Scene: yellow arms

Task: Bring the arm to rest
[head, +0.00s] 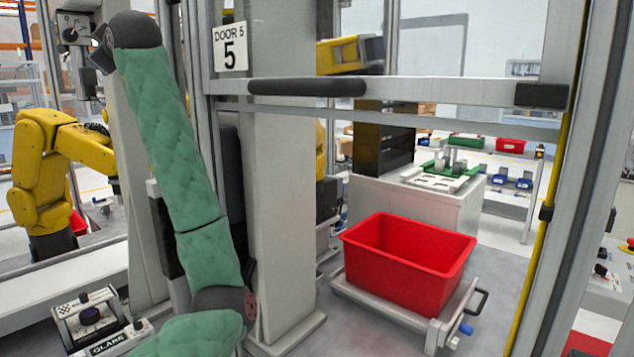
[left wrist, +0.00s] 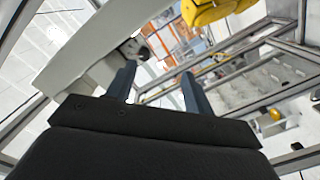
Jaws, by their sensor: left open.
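My left arm, in a green padded sleeve (head: 172,135), rises from the bottom of the head view to a dark joint (head: 130,32) at the upper left. Its gripper cannot be made out there. In the left wrist view my left gripper (left wrist: 158,78) has its two dark fingers apart, with nothing held between them. It points toward a frame and open floor some way off. My right arm and gripper are in neither view.
A door frame with a crossbar (head: 420,92) and a grey post (head: 275,190) stand close to my arm. A red bin (head: 400,270) sits on a low cart (head: 405,318). A yellow robot arm (head: 38,180) is at left. A control box (head: 88,318) is below.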

